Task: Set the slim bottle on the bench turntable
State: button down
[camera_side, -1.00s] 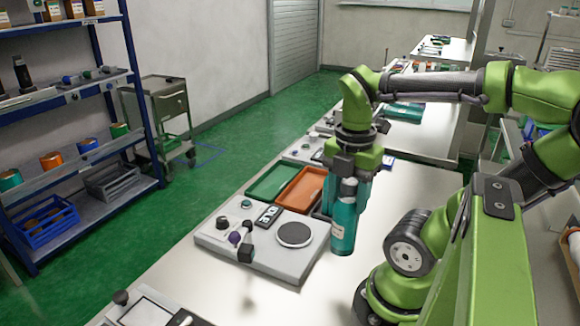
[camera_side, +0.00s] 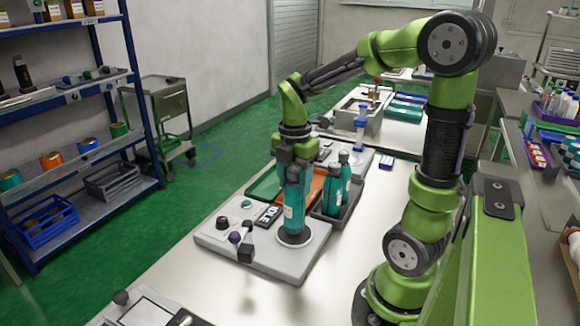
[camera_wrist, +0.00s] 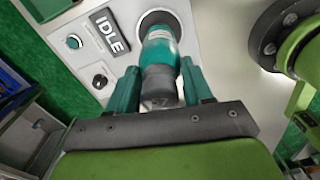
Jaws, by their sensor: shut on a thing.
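The slim bottle (camera_side: 294,205) is teal with a pale label and stands upright in my gripper (camera_side: 294,165). The gripper is shut on its upper part. The bottle's base is over the dark round turntable (camera_side: 307,237) on the pale bench unit; whether it touches the disc I cannot tell. In the wrist view the bottle (camera_wrist: 160,50) lies between the two teal fingers (camera_wrist: 161,88), its grey cap toward me. The turntable (camera_wrist: 150,17) shows around its far end, partly hidden by the bottle.
Teal bottles (camera_side: 332,196) stand in a dark tray just right of the held bottle. An orange tray (camera_side: 313,186) and a green tray (camera_side: 266,186) lie behind the unit. Knobs and an IDLE display (camera_wrist: 107,31) are beside the turntable.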

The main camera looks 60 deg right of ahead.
jog(key=shift+f, duration=0.5)
jog(key=shift+c, duration=2.3)
grip_release()
jog(key=shift+f, duration=0.2)
